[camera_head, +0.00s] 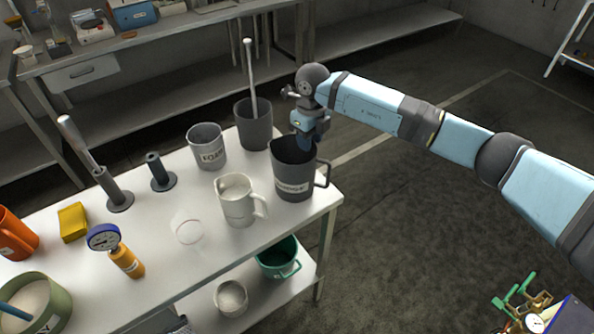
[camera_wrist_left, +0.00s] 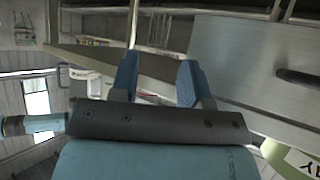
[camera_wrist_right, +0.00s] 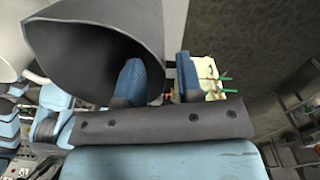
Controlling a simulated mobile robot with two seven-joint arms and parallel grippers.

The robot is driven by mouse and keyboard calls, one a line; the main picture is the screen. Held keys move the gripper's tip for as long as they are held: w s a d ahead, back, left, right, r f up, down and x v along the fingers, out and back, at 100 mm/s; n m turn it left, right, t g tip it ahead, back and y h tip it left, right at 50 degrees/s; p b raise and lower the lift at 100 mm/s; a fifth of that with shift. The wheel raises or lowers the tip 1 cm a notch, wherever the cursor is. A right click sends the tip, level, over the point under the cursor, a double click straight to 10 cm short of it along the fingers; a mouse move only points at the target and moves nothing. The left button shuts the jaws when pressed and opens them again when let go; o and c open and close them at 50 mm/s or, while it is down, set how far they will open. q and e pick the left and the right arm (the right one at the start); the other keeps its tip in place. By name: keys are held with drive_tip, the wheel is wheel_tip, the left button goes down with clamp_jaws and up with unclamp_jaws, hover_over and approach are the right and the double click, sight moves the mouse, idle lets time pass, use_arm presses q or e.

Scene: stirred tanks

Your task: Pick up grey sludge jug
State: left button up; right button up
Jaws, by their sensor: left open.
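The grey sludge jug (camera_head: 292,180) stands upright at the right end of the white table, its label facing front and its handle to the right. My right gripper (camera_head: 306,138) points down at the jug's far rim. In the right wrist view the dark jug (camera_wrist_right: 95,45) fills the upper left, and the fingers of my right gripper (camera_wrist_right: 160,80) are apart, with the jug's wall between them, one finger inside the mouth and one outside. My left gripper (camera_wrist_left: 157,80) is open and empty in the left wrist view. It is out of the head view.
A white jug (camera_head: 238,200) stands close left of the sludge jug. A dark beaker with a rod (camera_head: 254,125) and a labelled grey cup (camera_head: 207,147) stand behind. A green pot (camera_head: 279,258) sits on the lower shelf.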

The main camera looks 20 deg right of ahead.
wheel_tip(320, 180, down, 2)
drive_tip(key=shift+f, duration=0.2)
clamp_jaws()
drive_tip(key=shift+r, duration=0.1)
idle(1.2)
